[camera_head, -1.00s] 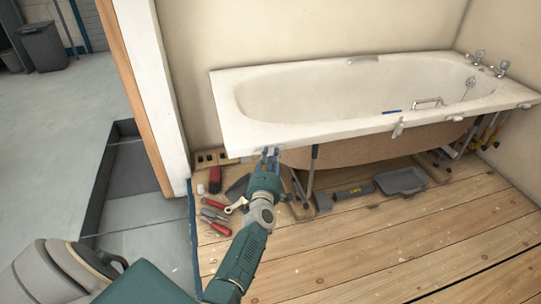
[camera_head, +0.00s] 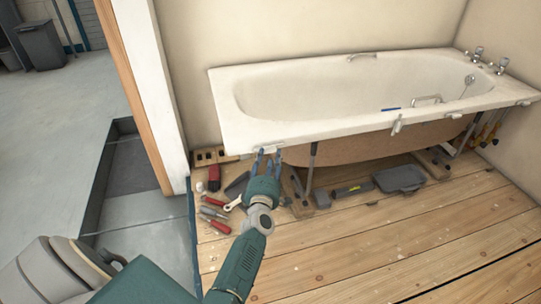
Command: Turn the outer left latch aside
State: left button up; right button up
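The white bathtub (camera_head: 300,124) stands along the wall, with small latches on its front rim. The outer left latch (camera_head: 272,147) is a pale piece lying along the lower edge of the rim near the left corner. It is partly hidden by my fingers. My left gripper (camera_head: 269,155) is just in front of and below this latch, its fingers spread and pointing up at the rim. I see nothing between them; I cannot tell whether a fingertip touches the latch. Another latch (camera_head: 397,126) hangs down at mid-rim. My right gripper is out of view.
A spirit level (camera_head: 352,190) and a grey tray (camera_head: 400,179) lie under the tub's front. A white post (camera_head: 155,90) stands left. The front floor is clear.

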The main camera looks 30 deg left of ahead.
pick_arm(q)
jog(key=v, duration=0.5)
jog(key=shift+s, duration=0.1)
dwell(0.3)
